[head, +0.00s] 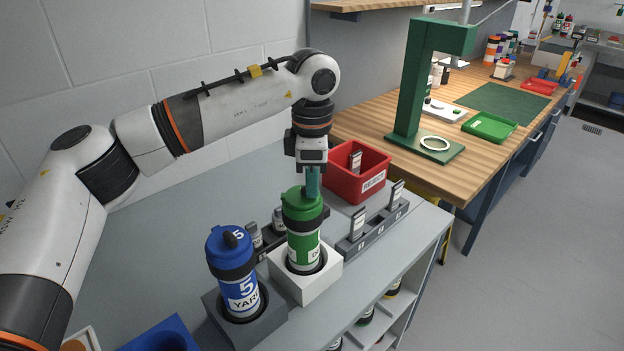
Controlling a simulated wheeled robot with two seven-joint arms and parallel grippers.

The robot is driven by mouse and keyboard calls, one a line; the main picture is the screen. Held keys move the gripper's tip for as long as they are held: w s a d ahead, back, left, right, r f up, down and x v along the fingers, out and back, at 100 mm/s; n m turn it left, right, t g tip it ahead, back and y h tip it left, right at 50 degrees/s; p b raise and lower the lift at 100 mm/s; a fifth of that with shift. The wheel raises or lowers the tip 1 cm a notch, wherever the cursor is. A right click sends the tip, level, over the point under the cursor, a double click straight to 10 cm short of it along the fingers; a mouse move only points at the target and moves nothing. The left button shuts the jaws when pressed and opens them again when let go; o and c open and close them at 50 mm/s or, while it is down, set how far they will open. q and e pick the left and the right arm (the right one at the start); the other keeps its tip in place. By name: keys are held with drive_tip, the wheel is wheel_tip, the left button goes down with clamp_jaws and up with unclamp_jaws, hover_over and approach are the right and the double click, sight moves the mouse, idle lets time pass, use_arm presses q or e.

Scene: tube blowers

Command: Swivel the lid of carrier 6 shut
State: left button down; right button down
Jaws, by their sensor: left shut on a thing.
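A green carrier (304,245) with a black band stands upright in a white square block (307,289). Its label is too small to read fully, and I cannot make out a 6 on it. Its green lid (300,199) sits at the top of the body; the far edge is partly hidden by my gripper. My left gripper (312,190) points down from above and is shut at the lid's far right side. What it grips is small and mostly hidden, seemingly part of the lid. My right gripper is not in view.
A blue carrier (236,280) marked 5 stands in a grey block (222,318) close at left. A red bin (345,186) is behind, and a grey rack (375,234) with upright pieces is to the right. A green press frame (410,90) stands on the wooden bench.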

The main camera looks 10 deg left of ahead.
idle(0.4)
use_arm(q)
drive_tip(key=c, duration=1.4)
unclamp_jaws()
drive_tip(key=shift+c, duration=0.2)
wheel_tip(320, 180, up, 12)
drive_tip(key=b, duration=0.1)
